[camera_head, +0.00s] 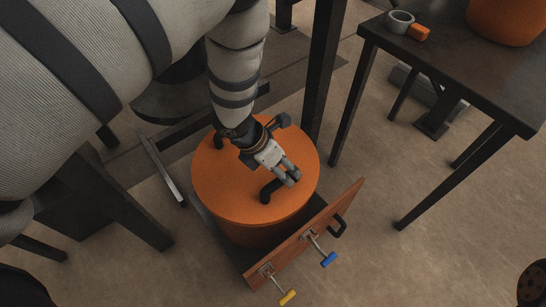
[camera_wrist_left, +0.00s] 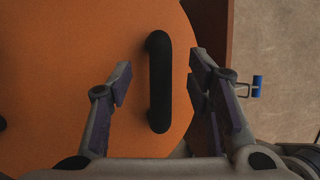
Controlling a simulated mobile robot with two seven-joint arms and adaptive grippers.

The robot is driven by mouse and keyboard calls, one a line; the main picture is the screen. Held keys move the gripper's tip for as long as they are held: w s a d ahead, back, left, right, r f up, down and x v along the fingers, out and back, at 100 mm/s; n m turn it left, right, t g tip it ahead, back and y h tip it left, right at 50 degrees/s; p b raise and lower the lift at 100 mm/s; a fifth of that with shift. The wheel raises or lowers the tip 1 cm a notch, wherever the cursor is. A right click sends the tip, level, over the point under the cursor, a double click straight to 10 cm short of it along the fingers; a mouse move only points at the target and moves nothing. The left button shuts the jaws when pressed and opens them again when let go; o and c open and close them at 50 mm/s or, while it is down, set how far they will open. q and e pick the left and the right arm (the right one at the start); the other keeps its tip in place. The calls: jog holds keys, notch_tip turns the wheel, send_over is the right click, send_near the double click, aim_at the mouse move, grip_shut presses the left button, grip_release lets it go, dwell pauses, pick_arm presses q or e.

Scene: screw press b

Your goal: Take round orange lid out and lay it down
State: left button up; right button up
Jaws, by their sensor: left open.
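The round orange lid (camera_head: 225,185) lies on top of a round orange body (camera_head: 250,235) behind a wooden front panel. It has a black handle (camera_head: 268,193) near the panel and another black handle (camera_head: 217,141) on the far side. My left gripper (camera_head: 291,177) is over the near handle. In the left wrist view, my left gripper (camera_wrist_left: 159,72) is open, with one finger on each side of the black handle (camera_wrist_left: 159,85) and a gap to both. The orange lid (camera_wrist_left: 90,45) fills the left of that view. My right gripper is not in view.
The wooden panel (camera_head: 302,245) carries a blue-handled latch (camera_head: 328,259), a yellow-handled latch (camera_head: 287,297) and a black pull. A dark table (camera_head: 455,75) at right holds a grey ring (camera_head: 400,21), an orange block (camera_head: 418,33) and an orange vessel (camera_head: 505,20). Dark posts stand behind the lid.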

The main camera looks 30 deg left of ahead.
aim_at(287, 173)
pick_arm(q)
jog(key=b+x, duration=0.1)
jog(key=x, duration=0.3)
jog(key=shift+w+f, duration=0.1)
jog(key=shift+f, duration=0.15)
jog(key=shift+c, duration=0.2)
jog(key=shift+r, duration=0.1)
grip_shut()
